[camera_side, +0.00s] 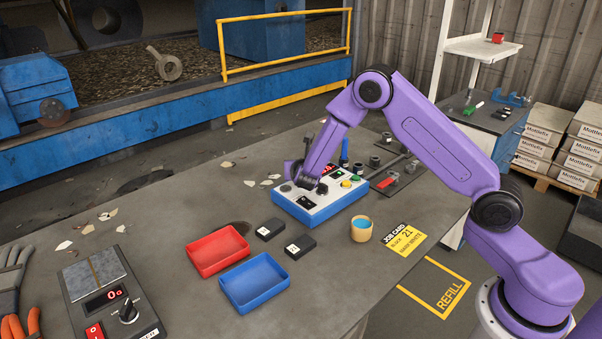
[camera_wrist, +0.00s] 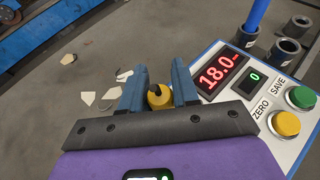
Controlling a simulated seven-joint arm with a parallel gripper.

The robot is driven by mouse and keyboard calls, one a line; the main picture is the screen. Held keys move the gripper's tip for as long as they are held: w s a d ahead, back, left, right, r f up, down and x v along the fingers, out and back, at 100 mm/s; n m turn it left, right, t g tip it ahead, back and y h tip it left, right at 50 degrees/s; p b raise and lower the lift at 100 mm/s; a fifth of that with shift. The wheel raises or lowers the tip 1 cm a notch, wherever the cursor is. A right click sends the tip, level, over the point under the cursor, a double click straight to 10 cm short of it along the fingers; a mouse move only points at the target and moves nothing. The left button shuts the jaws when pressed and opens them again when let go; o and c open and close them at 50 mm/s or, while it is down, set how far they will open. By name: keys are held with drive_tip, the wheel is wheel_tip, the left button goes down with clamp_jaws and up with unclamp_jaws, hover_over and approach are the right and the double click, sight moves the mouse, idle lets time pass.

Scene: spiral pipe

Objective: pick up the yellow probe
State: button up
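In the wrist view, a yellow piece with a dark top (camera_wrist: 158,98), which looks like the yellow probe, sits between the two blue fingers of my gripper (camera_wrist: 159,88). The fingers stand apart, one on each side of it. I cannot tell whether they press on it. In the side view, my gripper (camera_side: 306,184) points down at the left part of a white-topped blue instrument box (camera_side: 325,206). The probe cannot be made out there, behind my gripper. The box's red display (camera_wrist: 218,72) reads about 18.0 in the wrist view.
Yellow and green buttons (camera_side: 350,181) are on the box, right of my gripper. A blue upright rod (camera_side: 345,151) and dark pipe fittings stand behind it. Red (camera_side: 217,251) and blue (camera_side: 254,283) trays, black blocks and a small cup (camera_side: 361,229) lie in front.

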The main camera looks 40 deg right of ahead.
clamp_jaws()
drive_tip(key=shift+r, duration=0.1)
